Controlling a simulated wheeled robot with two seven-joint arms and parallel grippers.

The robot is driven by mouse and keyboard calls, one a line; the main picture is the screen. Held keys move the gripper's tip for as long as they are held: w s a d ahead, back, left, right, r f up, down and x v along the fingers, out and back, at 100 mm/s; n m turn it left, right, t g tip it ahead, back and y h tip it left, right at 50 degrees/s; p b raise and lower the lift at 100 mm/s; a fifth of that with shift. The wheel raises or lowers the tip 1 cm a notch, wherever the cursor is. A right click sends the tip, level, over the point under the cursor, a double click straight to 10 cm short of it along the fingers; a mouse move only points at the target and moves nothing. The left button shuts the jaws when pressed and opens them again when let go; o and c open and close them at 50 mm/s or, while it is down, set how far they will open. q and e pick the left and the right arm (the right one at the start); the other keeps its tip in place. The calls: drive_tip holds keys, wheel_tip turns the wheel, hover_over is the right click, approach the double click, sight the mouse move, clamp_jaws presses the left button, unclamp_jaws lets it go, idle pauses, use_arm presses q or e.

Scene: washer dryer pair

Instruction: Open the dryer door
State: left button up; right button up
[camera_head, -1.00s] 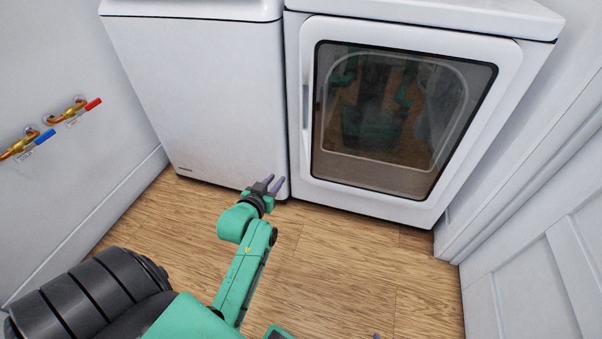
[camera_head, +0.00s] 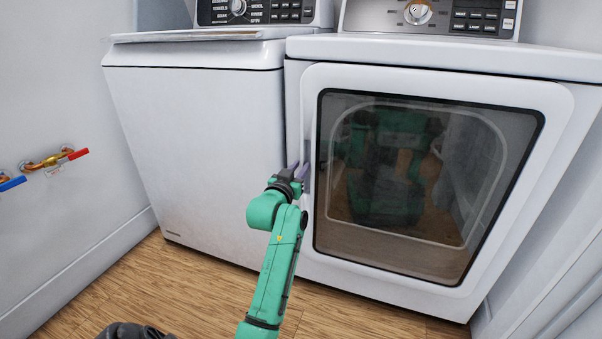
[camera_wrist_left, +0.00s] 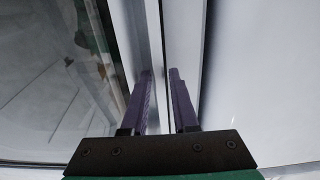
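The dryer (camera_head: 440,60) is the white machine on the right. Its door (camera_head: 555,100) is shut, a white frame around a dark glass window (camera_head: 400,180). The door's left edge has a recessed grip, partly hidden by my left gripper. My left gripper (camera_head: 299,172) is at that left edge, near the gap between the two machines. In the left wrist view its two purple fingers (camera_wrist_left: 160,100) are apart, with the white door edge (camera_wrist_left: 140,40) ahead of them. I cannot tell whether they touch it. My right gripper is not in view.
The white washer (camera_head: 200,140) stands close to the left of the dryer. Water valves (camera_head: 50,161) are on the left wall. A white panelled surface closes in on the right. Wooden floor (camera_head: 130,290) shows in front of the machines.

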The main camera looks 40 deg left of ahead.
use_arm(q)
drive_tip(key=shift+w+a, duration=0.1)
drive_tip(key=shift+w, duration=0.1)
clamp_jaws()
idle(1.3)
